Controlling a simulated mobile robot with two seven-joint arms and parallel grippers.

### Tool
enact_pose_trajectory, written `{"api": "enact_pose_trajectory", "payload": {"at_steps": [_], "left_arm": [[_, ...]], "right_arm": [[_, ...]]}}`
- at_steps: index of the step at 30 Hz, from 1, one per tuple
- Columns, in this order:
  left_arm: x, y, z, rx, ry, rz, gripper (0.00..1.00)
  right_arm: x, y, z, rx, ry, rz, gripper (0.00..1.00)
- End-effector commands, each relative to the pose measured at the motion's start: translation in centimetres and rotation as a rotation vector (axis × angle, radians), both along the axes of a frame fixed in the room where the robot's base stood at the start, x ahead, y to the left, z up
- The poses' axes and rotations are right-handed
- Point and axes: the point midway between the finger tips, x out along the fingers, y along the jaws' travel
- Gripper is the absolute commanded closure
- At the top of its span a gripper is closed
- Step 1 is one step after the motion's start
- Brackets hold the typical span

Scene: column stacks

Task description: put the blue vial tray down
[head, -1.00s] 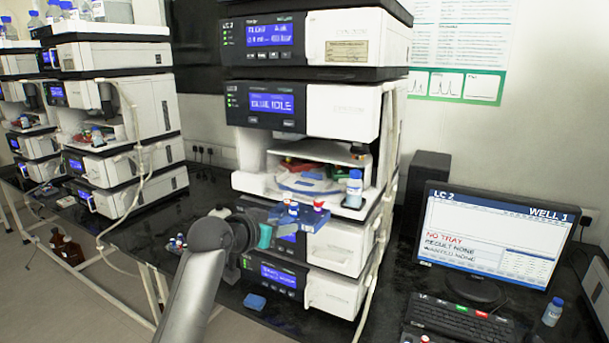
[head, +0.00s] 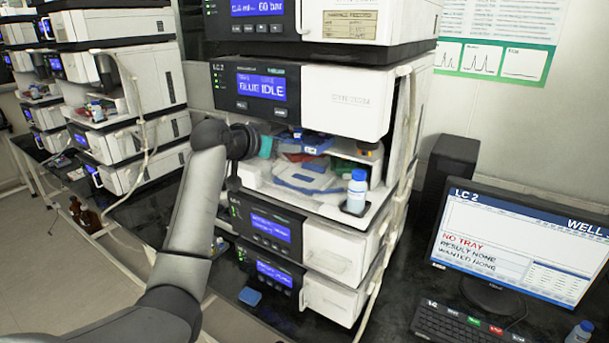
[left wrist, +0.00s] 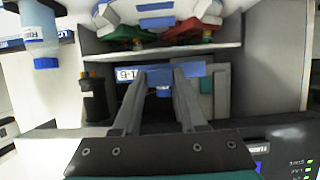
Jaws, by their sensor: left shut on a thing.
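The blue vial tray (head: 318,141) is held by my left gripper (head: 285,142) in the upper part of the open bay of the LC 2 column, just under the white module above. A blue-capped vial shows between the fingers. Most of the tray and its other vials are hidden. I cannot tell whether the tray touches a surface. My right gripper is out of view.
Below the held tray, the bay has a red tray (head: 298,157) and a blue and white carrier (head: 306,180). A blue-capped bottle (head: 356,190) stands at the bay's right front. The monitor (head: 520,245) reads NO TRAY. A small blue block (head: 250,296) lies on the bench.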

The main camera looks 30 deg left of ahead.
Motion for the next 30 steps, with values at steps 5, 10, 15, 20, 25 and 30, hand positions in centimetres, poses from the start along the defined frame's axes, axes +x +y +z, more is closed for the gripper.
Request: {"api": "enact_pose_trajectory", "payload": {"at_steps": [5, 10, 15, 20, 25, 30], "left_arm": [[-0.1, -0.1, -3.7, -0.005, 0.003, 0.000, 1.00], [0.0, -0.1, -5.4, -0.002, -0.001, 0.000, 1.00], [-0.1, -0.1, -7.1, -0.004, 0.002, 0.001, 1.00], [-0.1, -0.1, -9.2, -0.004, 0.002, 0.001, 1.00], [-0.1, 0.0, -9.2, -0.001, -0.001, 0.001, 1.00], [-0.1, 0.0, -9.3, -0.001, 0.002, 0.000, 0.43]], "right_arm": [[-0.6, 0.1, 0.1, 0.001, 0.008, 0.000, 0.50], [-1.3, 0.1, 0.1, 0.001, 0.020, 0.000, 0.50], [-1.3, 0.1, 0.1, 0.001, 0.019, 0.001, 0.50], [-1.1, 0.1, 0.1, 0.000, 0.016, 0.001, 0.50], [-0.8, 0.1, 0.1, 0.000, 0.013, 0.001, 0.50], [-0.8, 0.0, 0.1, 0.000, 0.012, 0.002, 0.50]]}}
